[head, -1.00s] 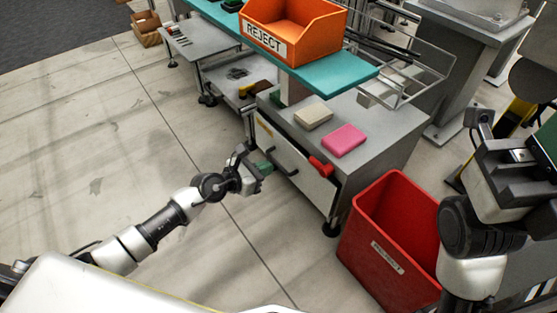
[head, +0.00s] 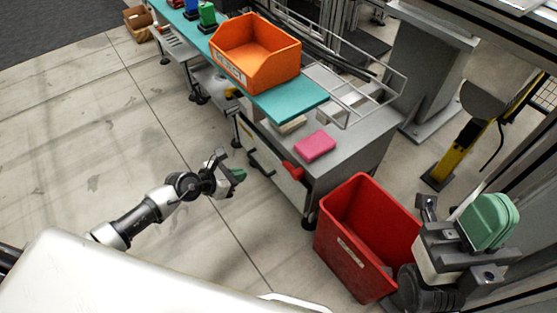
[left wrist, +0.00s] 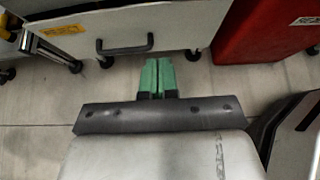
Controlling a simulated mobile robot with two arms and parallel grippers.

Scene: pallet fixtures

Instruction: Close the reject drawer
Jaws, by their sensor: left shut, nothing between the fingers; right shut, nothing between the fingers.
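The drawer (head: 272,168) has a pale front with a dark bar handle, set in a grey cabinet (head: 345,150). A narrow dark gap shows along the top of its front; I cannot tell how far it stands out. In the left wrist view the drawer front (left wrist: 185,22) and its handle (left wrist: 125,47) lie ahead of the fingers. My left gripper (head: 238,175) is shut and empty, low in front of the drawer and apart from it; its green fingers (left wrist: 157,77) are together. My right gripper (head: 490,222) is shut and empty, at the right beyond the red bin.
A red bin (head: 335,240) stands on the floor right of the drawer. A red part (head: 292,171) sits by the drawer's upper right. A pink block (head: 315,146) and a beige block (head: 290,125) lie on the cabinet. An orange bin (head: 262,50) stands on a teal shelf.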

